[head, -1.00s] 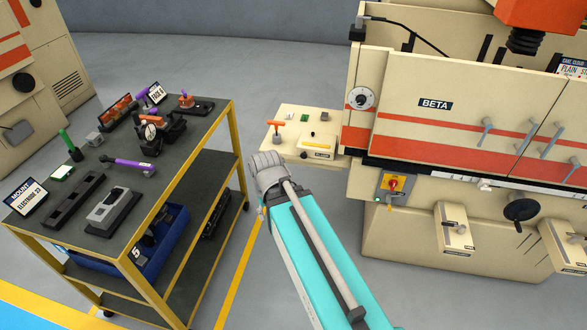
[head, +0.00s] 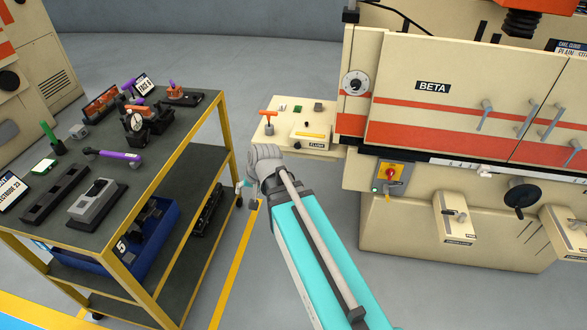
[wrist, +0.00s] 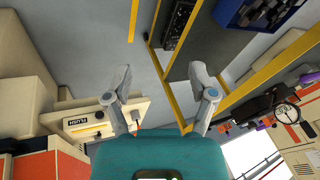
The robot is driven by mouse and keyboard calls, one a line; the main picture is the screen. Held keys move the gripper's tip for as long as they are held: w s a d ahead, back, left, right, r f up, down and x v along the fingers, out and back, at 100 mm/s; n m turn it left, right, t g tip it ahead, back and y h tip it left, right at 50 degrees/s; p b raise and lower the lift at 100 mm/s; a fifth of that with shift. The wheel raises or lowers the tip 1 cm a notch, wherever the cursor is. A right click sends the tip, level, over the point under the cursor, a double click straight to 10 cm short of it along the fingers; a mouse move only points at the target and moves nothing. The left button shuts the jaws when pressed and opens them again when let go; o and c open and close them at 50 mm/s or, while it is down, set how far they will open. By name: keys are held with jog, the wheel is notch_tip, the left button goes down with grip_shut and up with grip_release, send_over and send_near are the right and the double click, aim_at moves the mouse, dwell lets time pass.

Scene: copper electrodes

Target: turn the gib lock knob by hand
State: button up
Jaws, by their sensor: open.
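The cream machine marked BETA (head: 432,86) stands at the right in the head view. On its lower front, two slanted boxes carry small handles or knobs, one box in the middle (head: 452,230) and one at the right edge (head: 563,236). Their labels are too small to read, so I cannot tell which control is the gib lock knob. My gripper (head: 249,192) hangs between the cart and the machine, partly hidden behind my wrist. In the wrist view my gripper (wrist: 160,84) shows two spread fingers with nothing between them. It touches no control.
A cart (head: 172,128) with tools and fixtures stands at the left. A cream side shelf with a FLUSH panel (head: 312,140) and an orange T-handle (head: 267,120) is just beyond my gripper. A black handwheel (head: 522,198) sticks out of the machine. The floor before the machine is clear.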

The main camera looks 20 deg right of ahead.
jog(key=w+d+f+m+t+b, duration=0.3)
jog(key=w+m+t+b, duration=0.3)
jog(key=w+m+b, duration=0.3)
jog(key=w+d+f+m+t+b, duration=0.3)
jog(key=w+m+t+b, duration=0.3)
jog(key=w+b, duration=0.45)
jog(key=m+h+b, duration=1.3)
jog(key=m, duration=1)
send_near(297, 147)
jog(key=shift+w+d+r+g, duration=0.25)
jog(key=shift+w+r+g, duration=0.05)
jog(key=shift+r+g, duration=0.1)
jog(key=shift+w, duration=0.15)
jog(key=shift+x, duration=3.65)
jog(key=shift+w+d+f, duration=0.15)
jog(key=shift+w+d, duration=0.05)
jog(key=shift+w, duration=0.1)
